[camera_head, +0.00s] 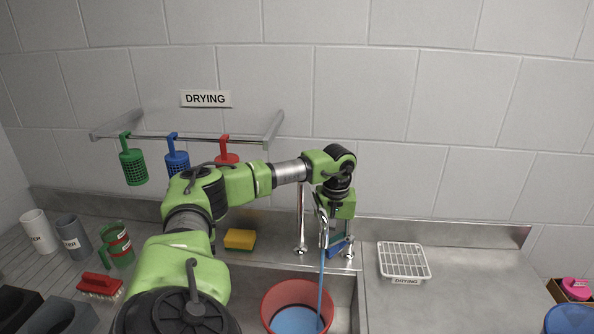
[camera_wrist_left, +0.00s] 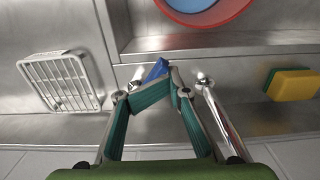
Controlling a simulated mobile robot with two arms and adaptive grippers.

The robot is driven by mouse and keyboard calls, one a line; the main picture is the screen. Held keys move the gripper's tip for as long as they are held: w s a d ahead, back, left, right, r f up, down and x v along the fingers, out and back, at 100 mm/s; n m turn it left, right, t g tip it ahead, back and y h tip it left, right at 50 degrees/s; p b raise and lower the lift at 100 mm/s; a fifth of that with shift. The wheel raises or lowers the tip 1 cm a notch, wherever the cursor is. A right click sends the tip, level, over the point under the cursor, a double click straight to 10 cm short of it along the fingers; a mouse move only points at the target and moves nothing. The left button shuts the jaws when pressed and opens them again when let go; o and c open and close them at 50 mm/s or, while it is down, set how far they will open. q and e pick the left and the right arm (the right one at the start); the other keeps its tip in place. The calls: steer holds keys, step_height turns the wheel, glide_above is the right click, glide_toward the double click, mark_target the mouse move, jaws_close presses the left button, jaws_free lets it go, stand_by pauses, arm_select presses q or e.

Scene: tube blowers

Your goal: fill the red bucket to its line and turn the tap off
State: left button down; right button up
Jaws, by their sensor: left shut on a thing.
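The red bucket (camera_head: 272,302) stands in the sink under the tap spout (camera_head: 323,228). A blue stream (camera_head: 321,285) runs from the spout into it, and blue water (camera_head: 296,321) lies inside. Its fill line cannot be made out. In the left wrist view the bucket's red rim (camera_wrist_left: 238,14) shows at the top edge. My left gripper (camera_head: 341,232) is behind the spout, shut on the blue tap lever (camera_head: 340,246). In the left wrist view the fingers (camera_wrist_left: 158,88) close on the lever (camera_wrist_left: 157,68). My right gripper is not in view.
A white drying rack (camera_head: 404,261) lies right of the sink. A yellow sponge (camera_head: 240,239) sits behind the sink, left of the chrome post (camera_head: 301,220). Green, blue and red strainers hang on the wall rail (camera_head: 180,138). Cups and a red brush (camera_head: 99,286) stand left.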

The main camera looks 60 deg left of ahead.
arm_select(q)
steer(key=shift+d, duration=0.1)
steer(key=shift+w+d+f, duration=0.1)
steer(key=shift+w+d, duration=0.15)
steer(key=shift+d, duration=0.75)
steer(key=shift+p, duration=0.3)
steer(key=shift+w+d, duration=0.25)
steer(key=shift+d, duration=0.25)
steer(key=shift+w+d, duration=0.25)
steer(key=shift+d, duration=0.25)
